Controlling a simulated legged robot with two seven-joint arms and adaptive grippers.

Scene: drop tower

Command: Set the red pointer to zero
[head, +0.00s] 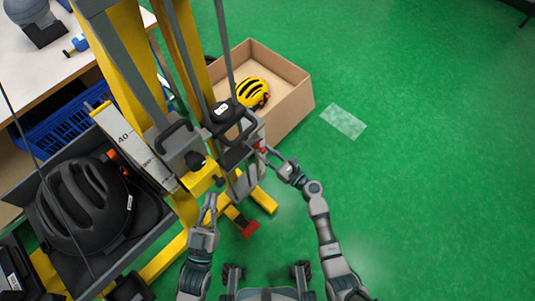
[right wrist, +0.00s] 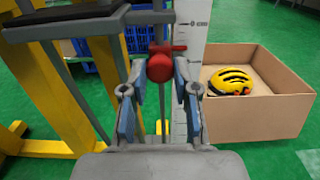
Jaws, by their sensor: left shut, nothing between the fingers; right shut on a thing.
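The red pointer (right wrist: 160,65) is a rounded red knob with a thin bar reaching right to a white scale strip (right wrist: 195,42). The bar lies slightly below a small printed mark near the strip's top; the print is too small to read surely. In the head view the red pointer (head: 260,147) is on the tower's right side. My right gripper (head: 271,155) is shut on it; in the right wrist view the fingers (right wrist: 160,82) stand on both sides of the knob. My left gripper (head: 210,203) is shut and empty, in front of the yellow tower base.
The yellow drop tower (head: 128,50) has another white scale (head: 120,135) with an orange-red piece (head: 113,156). A cardboard box (head: 290,108) holds a yellow helmet (head: 252,92). A black helmet (head: 85,205) lies in a grey tray at left.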

